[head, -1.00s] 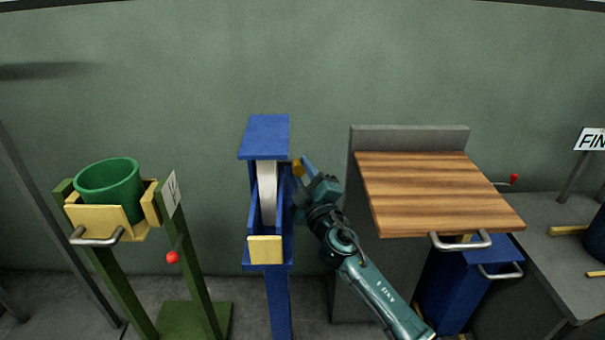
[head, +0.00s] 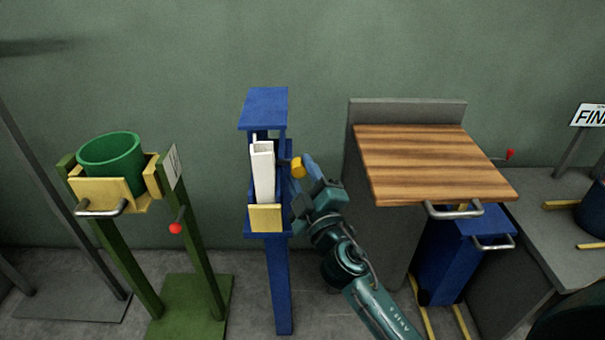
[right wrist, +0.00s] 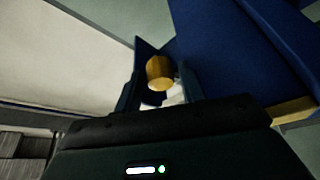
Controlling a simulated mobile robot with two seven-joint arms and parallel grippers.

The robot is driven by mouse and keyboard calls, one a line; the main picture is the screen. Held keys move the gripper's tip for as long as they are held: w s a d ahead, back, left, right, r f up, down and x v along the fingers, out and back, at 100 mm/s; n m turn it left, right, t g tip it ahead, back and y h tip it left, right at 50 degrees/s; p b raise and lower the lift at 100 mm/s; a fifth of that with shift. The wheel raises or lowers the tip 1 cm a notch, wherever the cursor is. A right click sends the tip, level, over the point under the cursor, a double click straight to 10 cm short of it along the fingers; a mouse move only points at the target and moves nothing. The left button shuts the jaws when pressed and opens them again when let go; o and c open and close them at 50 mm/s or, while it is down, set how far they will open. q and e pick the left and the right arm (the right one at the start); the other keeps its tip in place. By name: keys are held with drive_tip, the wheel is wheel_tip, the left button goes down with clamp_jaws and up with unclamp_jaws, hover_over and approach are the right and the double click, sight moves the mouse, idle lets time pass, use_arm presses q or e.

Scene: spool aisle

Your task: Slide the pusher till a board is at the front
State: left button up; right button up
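The blue stand (head: 276,285) in the head view holds a narrow blue channel with a yellow front plate (head: 265,218). A white board (head: 262,172) stands upright in the channel, close behind this plate. The pusher's yellow knob (head: 298,167) sticks out of the channel's right side. My right gripper (head: 306,181) is at the knob. In the right wrist view, the knob (right wrist: 160,72) shows between its two fingers, with gaps on both sides, so the gripper looks open. Contact with the knob cannot be told. My left gripper is out of view.
A green stand with a green bucket (head: 112,160) is on the left. A wooden-topped grey cabinet (head: 432,165) with a metal handle is close on the right, beside my right arm. A blue bin (head: 450,265) stands below it. The wall is behind.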

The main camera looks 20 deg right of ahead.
drive_tip(key=shift+o, duration=1.1)
drive_tip(key=shift+s, duration=0.1)
use_arm(q)
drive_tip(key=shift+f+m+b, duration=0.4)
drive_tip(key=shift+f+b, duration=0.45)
drive_tip(key=shift+b, duration=1)
use_arm(e)
drive_tip(key=v, duration=1.3)
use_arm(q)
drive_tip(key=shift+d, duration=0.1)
